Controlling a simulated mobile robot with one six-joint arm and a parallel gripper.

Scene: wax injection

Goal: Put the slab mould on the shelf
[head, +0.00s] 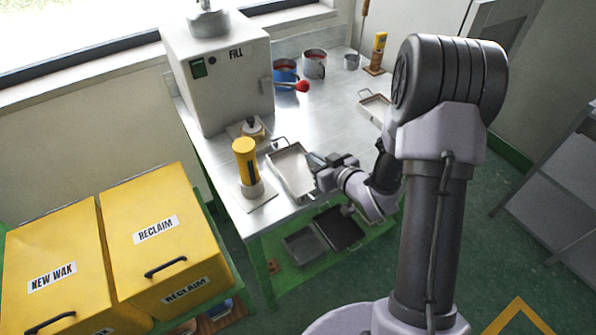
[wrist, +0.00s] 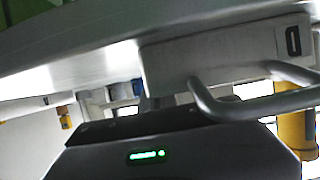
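A shallow metal tray, which looks like the slab mould (head: 291,174), sits on the front of the steel bench with a wire handle at its far left end. My gripper (head: 316,165) is at its right side, very close or touching. The wrist view shows a pale metal wall (wrist: 205,62) and a bent grey handle (wrist: 250,106) close above my dark gripper body. The fingertips are hidden, so whether they are open or shut on the tray cannot be told. A green lower shelf (head: 290,277) under the bench holds dark trays.
A similar tray (head: 372,105) lies further back on the bench. A white FILL machine (head: 225,80) and a yellow cylinder (head: 245,162) stand left of the mould. Yellow bins (head: 150,240) stand front left. A grey rack (head: 560,185) is at right.

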